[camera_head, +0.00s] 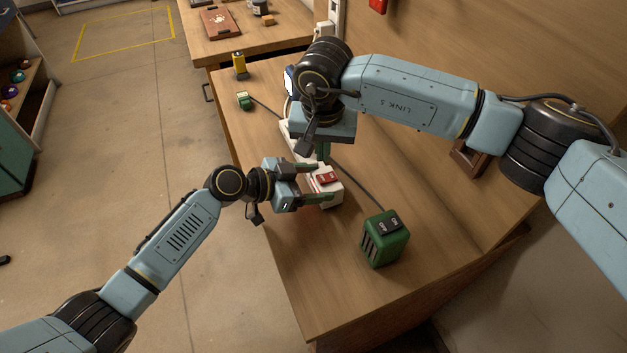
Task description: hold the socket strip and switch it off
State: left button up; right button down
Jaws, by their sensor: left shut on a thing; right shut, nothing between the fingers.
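The white socket strip (333,192) lies on the wooden table, with a red switch (326,177) at its near end. My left gripper (318,184) comes from the left and is shut on the strip, its fingers on either side of the switch end. My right gripper (323,152) points down just above the strip, close behind the red switch. It is shut with nothing between its fingers. Its wrist hides the middle of the strip. I cannot tell whether its fingertips touch the switch.
A small green item (244,100) and a yellow one (240,66) stand at the table's far left.

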aim_at(322, 177)
jog(key=shift+f, duration=2)
jog(key=shift+f, duration=0.85)
dwell(0.7)
jog(key=shift+r, duration=3.55)
pick_arm(q)
jog(key=o, duration=1.4)
jog(key=shift+c, duration=0.2)
